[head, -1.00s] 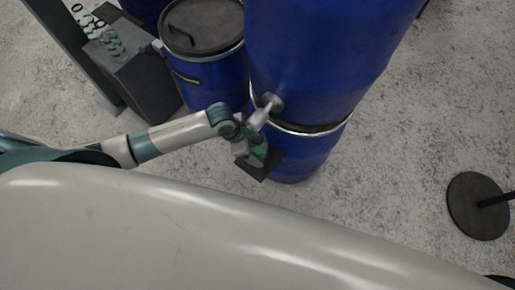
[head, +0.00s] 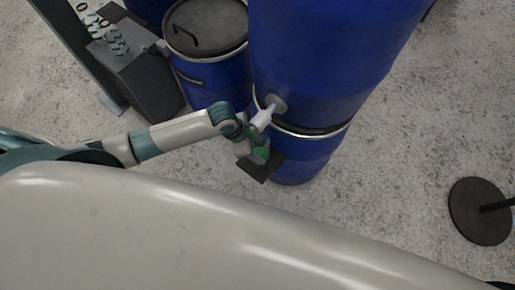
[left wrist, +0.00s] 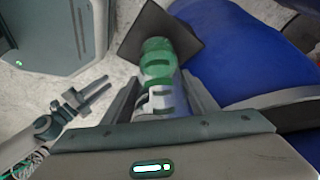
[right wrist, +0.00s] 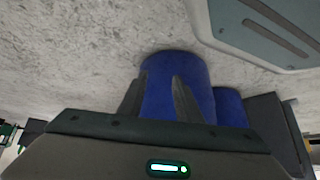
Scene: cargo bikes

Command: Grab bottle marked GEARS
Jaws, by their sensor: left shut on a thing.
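A bottle with a green top and a white and green body (left wrist: 160,85) is between the fingers of my left gripper (left wrist: 158,88), which is shut on it. No lettering on it is readable. In the head view the bottle (head: 261,154) shows as a small green and pale shape at my left gripper (head: 256,146), over a small dark square plate (head: 262,169) beside the blue drums. I cannot tell whether the bottle touches the plate. My right gripper (left wrist: 88,98) is empty, with its fingers apart; its fingers also show in the right wrist view (right wrist: 160,85).
A tall blue drum (head: 335,60) stands on another blue drum (head: 305,158), close beside my left gripper. A pale spout (head: 267,112) sticks out there. A lidded blue drum (head: 205,65) and a grey box (head: 145,85) stand at left. The floor at right is clear up to a round black base (head: 478,212).

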